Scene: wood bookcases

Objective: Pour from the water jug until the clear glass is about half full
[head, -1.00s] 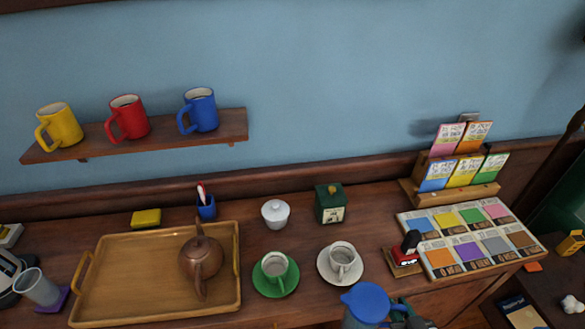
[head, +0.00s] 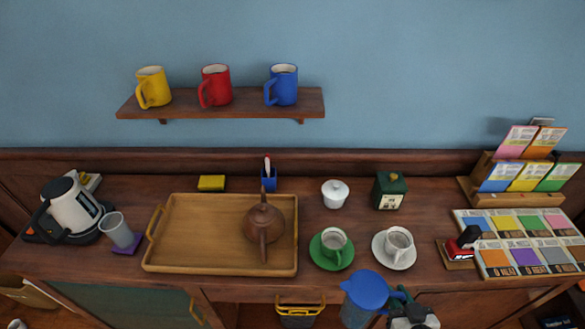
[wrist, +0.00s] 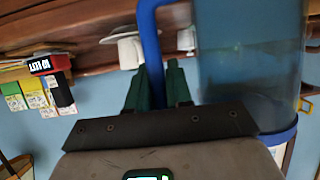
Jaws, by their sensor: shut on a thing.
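The water jug (head: 357,303) has a clear body and a blue lid, and is held near the counter's front edge, below the green saucer. My gripper (head: 400,297) is shut on the jug's blue handle. In the wrist view the handle (wrist: 150,50) runs between my green fingers (wrist: 158,88), and the jug's clear wall (wrist: 248,50) fills the right side. The water level in it is hard to tell. The clear glass (head: 118,231) stands on a purple coaster (head: 127,249) at the left, between the kettle and the tray. It looks slightly tilted by the view.
A wooden tray (head: 190,264) with a brown teapot (head: 264,222) lies between jug and glass. A white kettle (head: 72,208) stands left of the glass. A green cup (head: 333,242) and white cup (head: 398,242) stand on saucers behind the jug. A red stamp (head: 461,245) is at right.

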